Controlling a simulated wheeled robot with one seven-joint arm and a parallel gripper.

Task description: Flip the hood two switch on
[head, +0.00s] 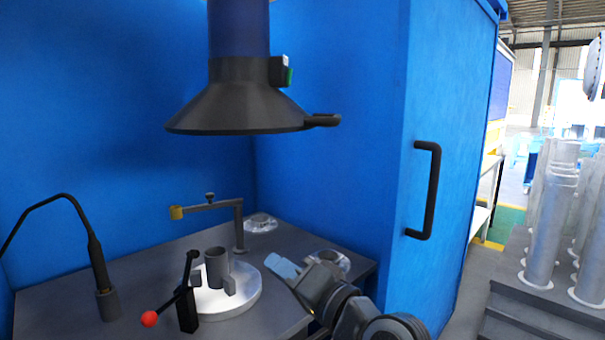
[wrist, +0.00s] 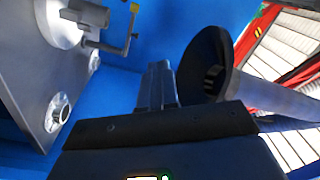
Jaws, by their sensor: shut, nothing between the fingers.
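The black conical hood (head: 240,100) hangs from a dark blue duct (head: 238,28) over the bench. A small switch box (head: 279,71) with a green face sits on the right side of the hood's collar. My gripper (head: 283,268) is low over the bench's right side, below and to the right of the hood, well apart from the switch. In the wrist view my gripper's fingers (wrist: 158,80) are together and empty. The hood's dark rim (wrist: 208,62) shows just right of them, and the switch cannot be made out there.
On the bench (head: 150,262) stand a round white plate (head: 248,298) with a grey cylinder (head: 216,268), a red-knobbed lever (head: 150,319), a bent arm (head: 238,222) and a gooseneck (head: 97,260). A blue panel with a black handle (head: 433,190) bounds the right.

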